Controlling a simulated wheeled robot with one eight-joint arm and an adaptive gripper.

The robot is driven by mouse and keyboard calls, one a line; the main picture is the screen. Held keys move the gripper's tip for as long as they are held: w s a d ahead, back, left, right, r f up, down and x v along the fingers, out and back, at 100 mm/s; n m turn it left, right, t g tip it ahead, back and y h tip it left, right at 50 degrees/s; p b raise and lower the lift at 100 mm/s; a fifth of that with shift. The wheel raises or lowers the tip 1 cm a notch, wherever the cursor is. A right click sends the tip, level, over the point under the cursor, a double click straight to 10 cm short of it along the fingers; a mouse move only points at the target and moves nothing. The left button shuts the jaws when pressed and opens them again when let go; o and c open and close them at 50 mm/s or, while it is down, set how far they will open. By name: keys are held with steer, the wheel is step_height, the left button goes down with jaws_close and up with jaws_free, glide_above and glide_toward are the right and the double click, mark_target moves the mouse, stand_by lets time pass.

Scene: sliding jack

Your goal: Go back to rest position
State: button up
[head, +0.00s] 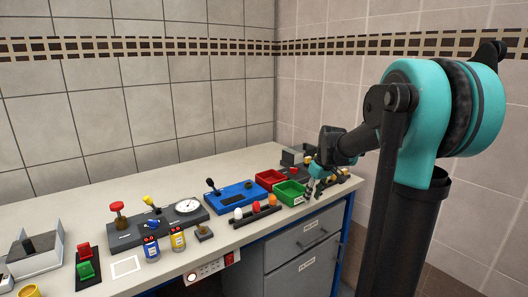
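My gripper (314,187) hangs at the end of my teal and black arm at the right. It points down over the right part of the workbench (150,200), just right of the green bin (289,192). It is too small and partly overlapped for me to see whether its fingers are open or shut, or whether anything is between them. The contact between the gripper and the things around it is unclear.
A red bin (270,178), a blue joystick box (235,195), a rack with coloured knobs (256,212) and a grey gauge panel (155,225) crowd the bench. Small dark and yellow items surround my gripper. Tiled walls (150,100) stand behind; grey drawers (303,250) sit below.

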steer(key=s+f+m, duration=0.2)
steer(key=s+f, duration=0.2)
steer(key=s, duration=0.4)
steer(key=s+f+m+t+h, duration=0.1)
steer(key=s+f+m, duration=0.1)
steer(key=s+f, duration=0.3)
steer(key=s+d+f+m, duration=0.1)
steer(key=s+f, duration=0.4)
steer(key=s, duration=0.7)
steer(key=shift+s+m+h, duration=0.3)
steer(key=shift+s+m, duration=0.1)
